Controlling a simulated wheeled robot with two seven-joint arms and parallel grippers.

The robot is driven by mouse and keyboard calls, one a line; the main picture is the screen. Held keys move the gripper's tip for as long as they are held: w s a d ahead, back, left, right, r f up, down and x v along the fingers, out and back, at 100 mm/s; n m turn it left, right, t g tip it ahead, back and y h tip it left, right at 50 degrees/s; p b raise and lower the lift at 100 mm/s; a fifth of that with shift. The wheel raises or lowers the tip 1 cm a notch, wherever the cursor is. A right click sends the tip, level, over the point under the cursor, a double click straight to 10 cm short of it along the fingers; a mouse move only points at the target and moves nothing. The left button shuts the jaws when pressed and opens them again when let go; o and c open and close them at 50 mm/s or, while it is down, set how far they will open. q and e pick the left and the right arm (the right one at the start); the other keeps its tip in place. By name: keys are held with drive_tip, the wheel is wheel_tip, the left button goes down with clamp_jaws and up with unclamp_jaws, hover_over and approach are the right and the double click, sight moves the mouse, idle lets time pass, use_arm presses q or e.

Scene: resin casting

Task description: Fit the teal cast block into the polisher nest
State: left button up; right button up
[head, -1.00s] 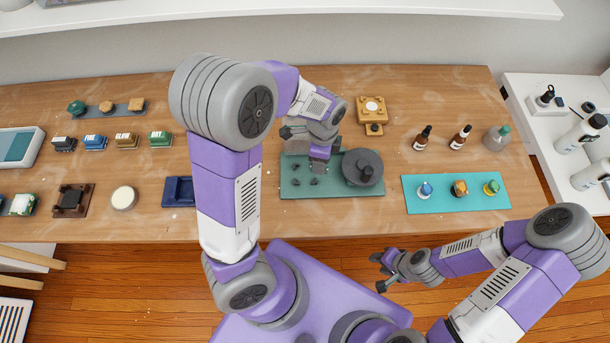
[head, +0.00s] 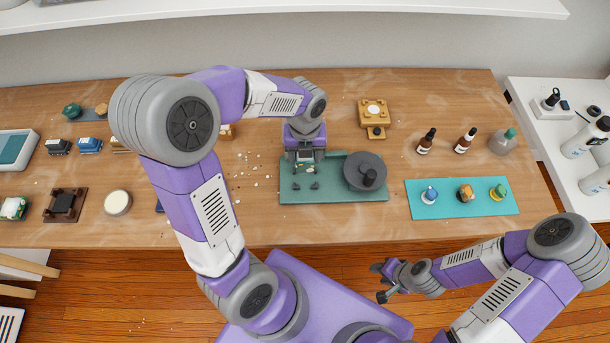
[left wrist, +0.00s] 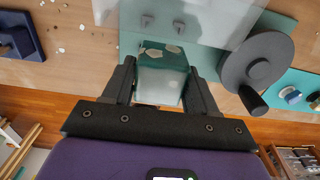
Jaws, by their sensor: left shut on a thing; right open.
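My left gripper (head: 305,168) is over the left part of the green polisher base (head: 345,194) and points down. In the left wrist view it (left wrist: 162,85) is shut on the teal cast block (left wrist: 160,88), which has pale patches and sits between the fingers. In the head view the block is mostly hidden by the gripper. The nest's small dark corner posts (head: 315,186) show just in front of the gripper; the rear ones are covered. I cannot tell whether the block touches the base. My right gripper (head: 380,283) is open and empty in front of the table.
The dark polisher wheel (head: 365,171) with its knob stands right of the nest. A turquoise mat (head: 445,210) with several small pieces lies further right. A wooden fixture (head: 375,110) stands behind. Pale chips (head: 250,175) are scattered left of the base.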

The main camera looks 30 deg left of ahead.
use_arm(q)
wheel_tip(320, 180, down, 8)
drive_tip(key=shift+f+b, duration=0.2)
drive_tip(key=shift+b, duration=0.95)
drive_tip(key=shift+r, duration=0.1)
drive_tip(key=o, duration=0.7)
drive_tip(key=shift+f, duration=0.2)
drive_tip(key=shift+c, duration=0.2)
drive_tip(key=o, duration=0.5)
drive_tip(key=shift+c, duration=0.2)
wheel_tip(320, 180, up, 12)
drive_tip(key=p, duration=0.3)
drive_tip(key=shift+r+p, duration=0.25)
drive_tip(key=shift+p, duration=0.1)
